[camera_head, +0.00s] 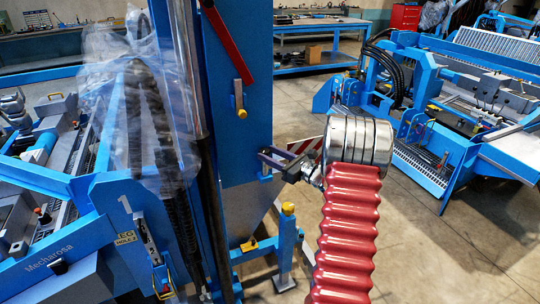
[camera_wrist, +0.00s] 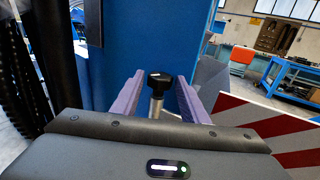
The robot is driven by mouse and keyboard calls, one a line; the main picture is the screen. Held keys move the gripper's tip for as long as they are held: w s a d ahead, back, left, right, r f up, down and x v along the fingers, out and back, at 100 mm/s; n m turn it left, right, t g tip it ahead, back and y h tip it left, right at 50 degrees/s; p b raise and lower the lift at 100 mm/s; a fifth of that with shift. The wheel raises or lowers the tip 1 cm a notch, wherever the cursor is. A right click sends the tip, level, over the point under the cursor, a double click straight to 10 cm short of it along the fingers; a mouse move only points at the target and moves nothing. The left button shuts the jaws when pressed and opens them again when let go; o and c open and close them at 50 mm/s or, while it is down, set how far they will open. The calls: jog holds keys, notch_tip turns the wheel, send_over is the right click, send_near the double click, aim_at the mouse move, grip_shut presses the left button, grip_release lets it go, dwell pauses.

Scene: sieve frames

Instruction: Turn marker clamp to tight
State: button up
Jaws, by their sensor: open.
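A black knob on a metal stem, which looks like the marker clamp (camera_wrist: 160,80), stands out in front of a blue panel in the wrist view. It has a small pale mark on its top. My gripper (camera_wrist: 161,90) is open, with one purple-grey finger on each side of the knob and a visible gap to both. In the head view my gripper (camera_head: 275,161) is close to the lower part of the blue column (camera_head: 237,140). The knob cannot be made out there.
A red-and-white striped board (camera_wrist: 270,125) is just right of my gripper. A red lever (camera_head: 227,42) and a yellow-tipped handle (camera_head: 240,103) are on the column above. A yellow-capped post (camera_head: 288,210) stands below. Plastic-wrapped machinery (camera_head: 140,110) is at left. Open floor (camera_head: 440,245) lies right.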

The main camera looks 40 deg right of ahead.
jog(key=shift+w, duration=0.2)
jog(key=c, duration=0.8)
jog(key=shift+o, duration=0.2)
jog(key=shift+a+m+h, duration=0.25)
jog(key=shift+m+h, duration=0.35)
jog(key=shift+h, duration=0.4)
jog(key=shift+a+m+h, duration=0.2)
jog(key=shift+m+h, duration=0.55)
jog(key=shift+h, duration=0.4)
jog(key=shift+a+m+h, duration=0.15)
jog(key=shift+m+h, duration=0.55)
jog(key=shift+h, duration=0.4)
jog(key=shift+a+m+h, duration=0.2)
jog(key=shift+m+h, duration=0.55)
jog(key=shift+h, duration=0.4)
jog(key=shift+m+g+h, duration=0.3)
jog(key=shift+m+h, duration=0.1)
jog(key=shift+h, duration=0.2)
